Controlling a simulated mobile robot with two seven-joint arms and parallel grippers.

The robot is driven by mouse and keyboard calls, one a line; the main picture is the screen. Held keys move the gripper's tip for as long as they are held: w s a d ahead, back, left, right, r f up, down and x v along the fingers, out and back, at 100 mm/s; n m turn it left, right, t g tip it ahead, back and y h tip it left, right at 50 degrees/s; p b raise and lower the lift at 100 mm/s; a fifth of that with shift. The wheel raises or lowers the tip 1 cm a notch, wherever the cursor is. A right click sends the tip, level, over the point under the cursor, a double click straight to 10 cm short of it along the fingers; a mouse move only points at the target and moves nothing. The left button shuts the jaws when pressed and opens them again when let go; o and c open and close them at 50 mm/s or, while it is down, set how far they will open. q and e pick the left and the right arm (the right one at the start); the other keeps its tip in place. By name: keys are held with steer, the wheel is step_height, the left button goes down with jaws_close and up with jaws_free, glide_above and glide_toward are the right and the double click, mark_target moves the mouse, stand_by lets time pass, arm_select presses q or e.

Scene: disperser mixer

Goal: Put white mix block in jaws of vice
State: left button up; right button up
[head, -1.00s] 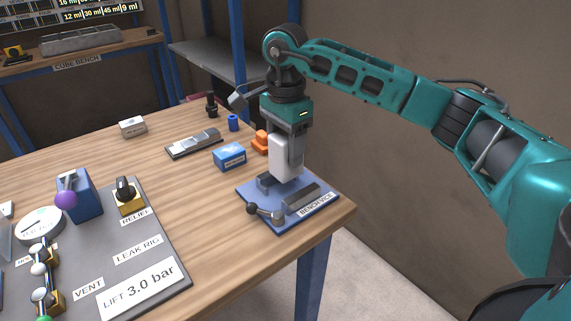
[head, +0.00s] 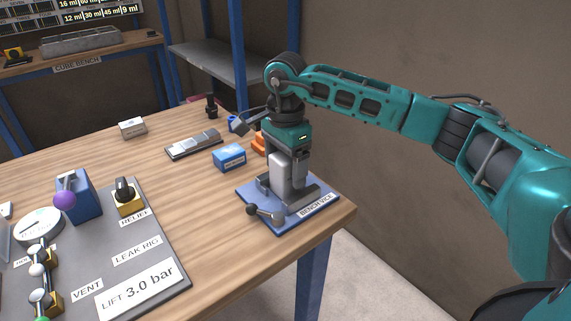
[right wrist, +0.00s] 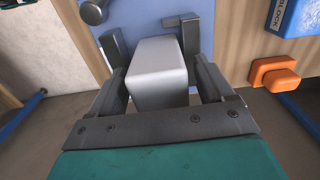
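The white mix block (head: 281,176) stands upright low in the bench vice (head: 246,199), between its dark jaws; its lower end is hidden. In the right wrist view the block (right wrist: 158,75) shows between my fingers, with the blue vice base (right wrist: 145,12) beyond it. My right gripper (head: 287,178) points down over the vice, its fingers on either side of the block. The fingers look parted from it by small gaps, so the gripper looks open. My left gripper is not in view.
A blue labelled block (head: 229,157) and orange pieces (head: 259,143) lie just behind the vice. A grey tray-like piece (head: 194,144) and a white box (head: 132,127) are further back. The leak rig board (head: 140,270) is at left. The bench edge is close to the vice's right.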

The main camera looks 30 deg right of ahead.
steer(key=shift+r, duration=0.3)
step_height(320, 180, up, 12)
steer(key=shift+f+p, duration=0.1)
steer(key=shift+p, duration=0.3)
stand_by(0.4)
